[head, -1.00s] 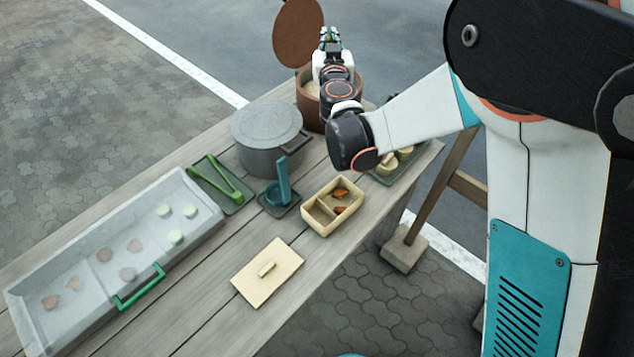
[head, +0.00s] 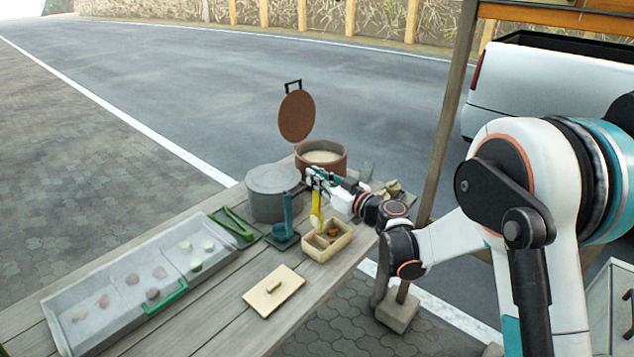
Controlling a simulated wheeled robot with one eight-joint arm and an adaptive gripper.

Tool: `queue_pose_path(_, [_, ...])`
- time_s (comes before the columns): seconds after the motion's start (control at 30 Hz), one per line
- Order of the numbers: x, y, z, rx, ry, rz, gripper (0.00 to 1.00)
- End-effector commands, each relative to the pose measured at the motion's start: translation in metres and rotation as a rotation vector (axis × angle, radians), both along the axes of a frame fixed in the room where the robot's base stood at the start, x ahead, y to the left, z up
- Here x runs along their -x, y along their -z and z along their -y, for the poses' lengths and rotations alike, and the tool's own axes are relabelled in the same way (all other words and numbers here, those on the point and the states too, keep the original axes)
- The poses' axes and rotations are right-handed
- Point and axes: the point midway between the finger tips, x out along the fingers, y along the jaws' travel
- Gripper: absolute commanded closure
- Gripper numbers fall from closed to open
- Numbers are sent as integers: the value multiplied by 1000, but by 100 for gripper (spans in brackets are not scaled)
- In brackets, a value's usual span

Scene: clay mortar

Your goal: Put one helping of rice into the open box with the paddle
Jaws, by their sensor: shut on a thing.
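My gripper (head: 318,180) is shut on a yellow paddle (head: 316,203), which hangs down from it. The paddle's lower end looks pale; I cannot tell clearly whether rice lies on it. That end is at the back left of the open box (head: 331,251), close above or over its rim; the exact gap cannot be told. The cream box has compartments, and orange-brown food lies in the right part. The brown rice tub (head: 336,168) stands open behind my gripper with white rice (head: 320,156) in it. Its round lid (head: 296,117) is raised at the back.
A grey lidded pot (head: 274,205) stands left of my gripper. A blue ladle in a holder (head: 286,222) is just left of the box. A glass (head: 366,171) stands right.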

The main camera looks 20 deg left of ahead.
Motion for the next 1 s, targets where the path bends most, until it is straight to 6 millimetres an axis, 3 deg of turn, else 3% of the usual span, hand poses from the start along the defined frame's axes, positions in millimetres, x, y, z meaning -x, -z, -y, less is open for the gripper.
queue_pose_path(0.37, [2, 14, 1, 0, -26, 0, 100])
queue_pose_path(1.0, [3, 72, 1, 0, -25, 0, 100])
